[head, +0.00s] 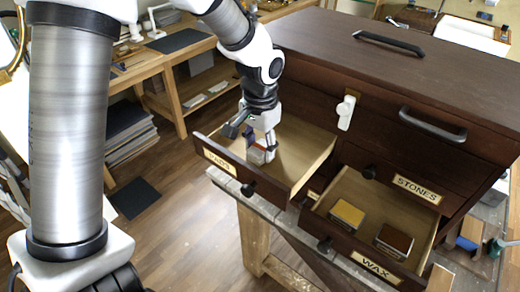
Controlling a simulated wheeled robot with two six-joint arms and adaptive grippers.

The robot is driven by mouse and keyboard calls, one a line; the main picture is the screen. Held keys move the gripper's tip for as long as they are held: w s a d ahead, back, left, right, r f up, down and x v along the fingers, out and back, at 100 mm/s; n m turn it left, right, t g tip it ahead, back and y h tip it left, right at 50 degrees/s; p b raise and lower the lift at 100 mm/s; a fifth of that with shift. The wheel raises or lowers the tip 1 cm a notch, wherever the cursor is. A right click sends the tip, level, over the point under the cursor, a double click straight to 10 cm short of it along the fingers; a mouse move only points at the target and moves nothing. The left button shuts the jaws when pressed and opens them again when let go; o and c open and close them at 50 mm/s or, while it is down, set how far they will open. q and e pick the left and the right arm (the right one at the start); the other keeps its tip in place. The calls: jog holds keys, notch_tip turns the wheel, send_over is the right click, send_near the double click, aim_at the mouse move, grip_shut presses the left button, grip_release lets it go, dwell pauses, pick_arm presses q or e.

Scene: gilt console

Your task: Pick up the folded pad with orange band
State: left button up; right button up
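A small folded pad (257,155), bluish-grey with a bit of orange-red showing, is in the open drawer labelled PADS (222,163). My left gripper (252,141) points down into this drawer, right over the pad. Its dark fingers look spread, one to the left and one to the right of the pad's upper part. The gripper hides much of the pad, and I cannot tell whether the fingers touch it. My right gripper is not in view.
Below right, the open WAX drawer (331,222) holds a yellow-topped block (346,215) and a brown-topped block (394,240). The STONES drawer (415,190) looks shut. The dark chest top (370,60) is clear except for a handle. The PADS drawer's right part is empty.

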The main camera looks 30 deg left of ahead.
aim_at(260, 147)
pick_arm(q)
jog(key=shift+s, duration=0.15)
jog(key=shift+w, duration=0.3)
jog(key=shift+r, duration=0.1)
notch_tip(260, 147, up, 10)
jog(key=b, duration=0.3)
jog(key=shift+s+f, duration=0.1)
jog(key=shift+f, duration=0.15)
jog(key=shift+c, duration=0.2)
jog(key=shift+r, duration=0.15)
jog(key=o, duration=0.3)
jog(key=c, duration=0.5)
jog(key=shift+o, duration=0.2)
dwell(0.7)
